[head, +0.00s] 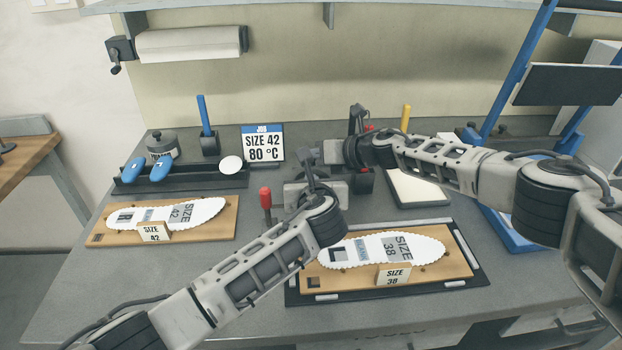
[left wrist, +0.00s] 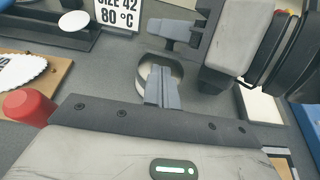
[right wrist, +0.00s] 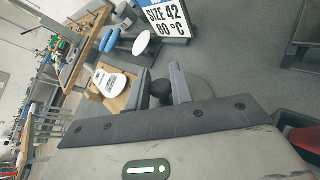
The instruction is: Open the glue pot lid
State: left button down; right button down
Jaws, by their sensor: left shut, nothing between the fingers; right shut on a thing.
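In the left wrist view the right gripper (left wrist: 168,35) points left, just beyond the pot.
A size and temperature sign (head: 262,143) stands behind the arms. A red-topped stick (head: 265,197) stands near my left arm. Insole boards lie at left (head: 220,228) and front right (head: 452,262).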

pick_arm(q)
jog(key=shift+x, duration=0.8)
